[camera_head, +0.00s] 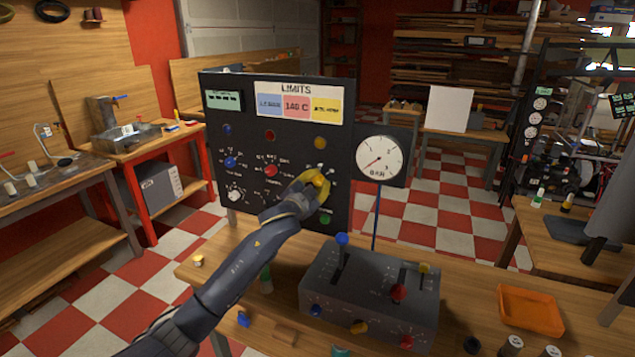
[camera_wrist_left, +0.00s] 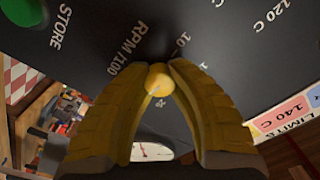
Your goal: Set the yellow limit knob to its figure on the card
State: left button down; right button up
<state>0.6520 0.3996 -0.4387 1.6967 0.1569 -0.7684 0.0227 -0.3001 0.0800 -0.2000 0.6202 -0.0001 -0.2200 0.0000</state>
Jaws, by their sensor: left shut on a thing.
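The yellow limit knob (camera_wrist_left: 159,82) sits on the black upright panel (camera_head: 236,118); the wrist view shows "RPM /100" lettering beside it. My left gripper (camera_head: 318,181) is at the panel with its yellow fingers shut on the yellow knob; in the wrist view the two fingertips (camera_wrist_left: 160,68) close around it. The knob's pointer and part of its scale are hidden by the fingers. The limits card (camera_head: 297,104) at the panel's top has blue, red and yellow fields. The red one reads "140 C"; the yellow one is too small to read surely. My right gripper is not seen.
A blue knob (camera_head: 230,162), a red knob (camera_head: 270,171) and a white knob (camera_head: 235,195) are left of my gripper. A round gauge (camera_head: 379,157) stands right of the panel. A grey lever box (camera_head: 372,290) and an orange tray (camera_head: 530,308) are on the bench in front.

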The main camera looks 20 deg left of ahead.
pick_arm(q)
jog(key=shift+f, duration=0.15)
jog(key=c, duration=1.1)
grip_release()
jog(key=shift+o, duration=0.2)
jog(key=shift+s, duration=0.15)
jog(key=s+a, duration=0.1)
jog(key=s, duration=1)
jog(key=shift+s+a, duration=0.25)
jog(key=shift+s, duration=0.1)
jog(key=shift+a, duration=0.1)
